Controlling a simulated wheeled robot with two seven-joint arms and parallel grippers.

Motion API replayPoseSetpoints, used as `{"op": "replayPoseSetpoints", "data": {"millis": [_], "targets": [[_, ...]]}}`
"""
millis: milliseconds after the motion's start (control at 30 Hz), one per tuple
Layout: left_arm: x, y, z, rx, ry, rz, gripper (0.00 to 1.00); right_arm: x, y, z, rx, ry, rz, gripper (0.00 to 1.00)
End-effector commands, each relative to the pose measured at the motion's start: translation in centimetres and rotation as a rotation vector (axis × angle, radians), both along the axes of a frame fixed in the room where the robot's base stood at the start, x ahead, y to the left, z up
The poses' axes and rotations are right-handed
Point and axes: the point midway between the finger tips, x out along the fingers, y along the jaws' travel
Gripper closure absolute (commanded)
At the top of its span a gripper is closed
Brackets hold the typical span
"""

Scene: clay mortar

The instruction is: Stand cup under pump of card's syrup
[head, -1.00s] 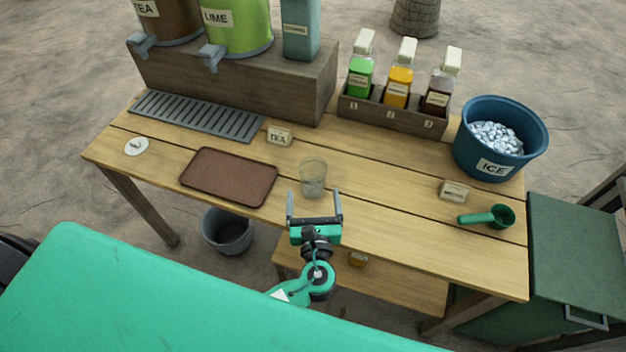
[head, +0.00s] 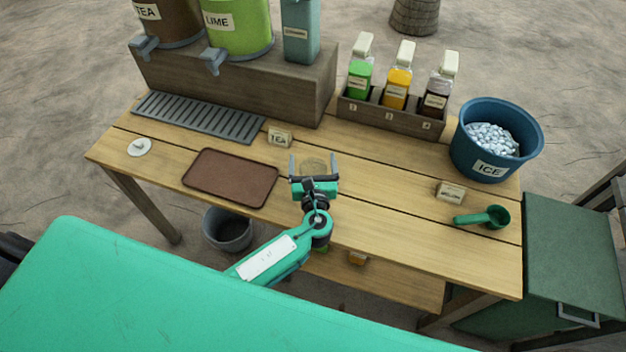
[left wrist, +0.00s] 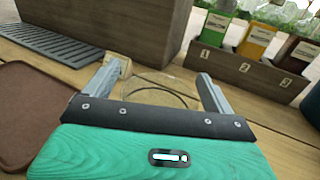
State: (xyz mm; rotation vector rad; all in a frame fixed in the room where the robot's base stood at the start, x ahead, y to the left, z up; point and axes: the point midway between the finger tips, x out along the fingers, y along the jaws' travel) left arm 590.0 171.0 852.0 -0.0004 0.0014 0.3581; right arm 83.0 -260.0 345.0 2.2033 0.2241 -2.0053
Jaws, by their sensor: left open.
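The clear cup (head: 314,167) stands on the wooden table, partly hidden by my left gripper. My left gripper (head: 313,164) is open, its fingers on either side of the cup. In the left wrist view the cup's rim (left wrist: 160,92) shows between the two fingers (left wrist: 158,85). Three syrup bottles stand in a wooden rack: green (head: 359,79), orange (head: 397,84) and dark brown (head: 436,92), in slots numbered 1, 2 and 3. A small card (head: 451,191) stands near the ice bucket; its lettering is too small to read surely. My right gripper is out of view.
A card reading TEA (head: 279,137) stands left of the cup, near a brown tray (head: 229,177) and a grey drip grate (head: 197,117). A blue ice bucket (head: 457,133) and a green scoop (head: 494,216) are at right. Table between cup and rack looks clear.

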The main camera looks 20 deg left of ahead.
Motion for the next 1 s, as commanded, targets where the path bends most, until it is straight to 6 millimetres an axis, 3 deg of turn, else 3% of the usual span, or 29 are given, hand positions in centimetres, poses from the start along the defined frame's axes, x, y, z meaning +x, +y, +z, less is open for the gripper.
{"op": "replayPoseSetpoints", "data": {"millis": [133,400,467,767,1000], "targets": [[0.0,0.0,0.0,0.0,0.0,0.0,0.14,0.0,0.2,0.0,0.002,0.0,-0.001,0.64],[-0.1,0.0,0.0,0.001,0.0,0.0,0.67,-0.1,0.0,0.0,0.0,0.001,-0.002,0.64],[-0.1,0.0,0.0,0.001,0.0,0.0,0.76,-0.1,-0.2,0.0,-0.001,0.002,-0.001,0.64],[-0.1,0.0,0.4,0.0,-0.001,0.0,0.76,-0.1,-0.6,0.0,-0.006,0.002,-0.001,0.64],[-0.1,-0.1,3.8,-0.004,-0.005,0.0,0.76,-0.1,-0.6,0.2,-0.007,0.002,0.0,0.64]]}}
